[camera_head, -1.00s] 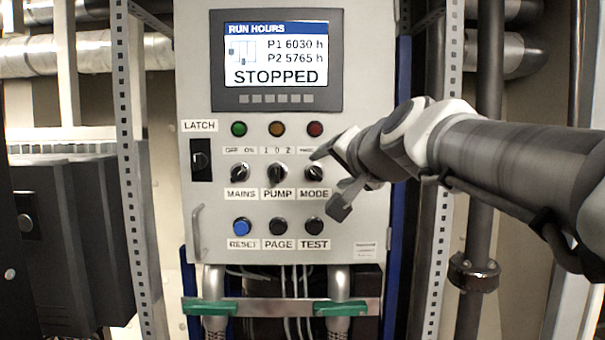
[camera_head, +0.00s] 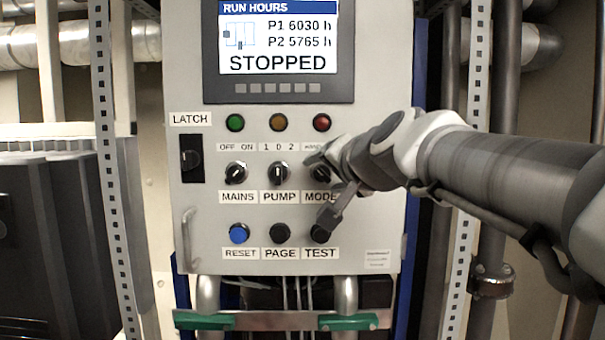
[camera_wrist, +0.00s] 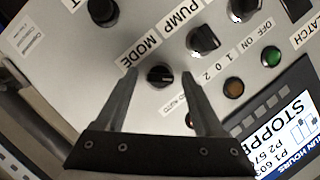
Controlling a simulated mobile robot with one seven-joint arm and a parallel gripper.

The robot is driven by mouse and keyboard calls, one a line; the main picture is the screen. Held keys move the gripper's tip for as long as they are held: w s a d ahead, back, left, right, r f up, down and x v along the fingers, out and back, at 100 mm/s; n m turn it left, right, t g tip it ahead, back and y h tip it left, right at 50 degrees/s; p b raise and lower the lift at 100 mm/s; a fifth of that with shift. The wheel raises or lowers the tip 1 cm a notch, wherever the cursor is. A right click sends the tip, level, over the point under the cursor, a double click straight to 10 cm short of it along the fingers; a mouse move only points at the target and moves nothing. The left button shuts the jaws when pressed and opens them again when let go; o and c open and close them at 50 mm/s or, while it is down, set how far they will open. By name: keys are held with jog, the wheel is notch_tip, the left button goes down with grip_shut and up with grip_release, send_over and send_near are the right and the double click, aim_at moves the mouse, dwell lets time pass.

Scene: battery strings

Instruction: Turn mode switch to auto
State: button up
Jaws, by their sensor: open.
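The MODE switch (camera_head: 317,173) is a black rotary knob with a light pointer mark, at the right end of the middle row on the grey panel. My gripper (camera_head: 322,190) partly covers it in the head view. In the wrist view the MODE knob (camera_wrist: 160,76) shows between the tips of my open gripper (camera_wrist: 161,75), one finger on each side. I cannot tell whether the fingers touch it. Its position label is partly covered, with AUTO readable near the right finger.
The PUMP switch (camera_head: 278,173) and MAINS switch (camera_head: 236,173) sit to the left. Below are the RESET (camera_head: 239,233), PAGE (camera_head: 280,233) and TEST (camera_head: 320,233) buttons. Lamps sit above, under a screen (camera_head: 278,38) reading STOPPED. A green-ended bar (camera_head: 262,321) crosses below.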

dwell(0.3)
grip_shut()
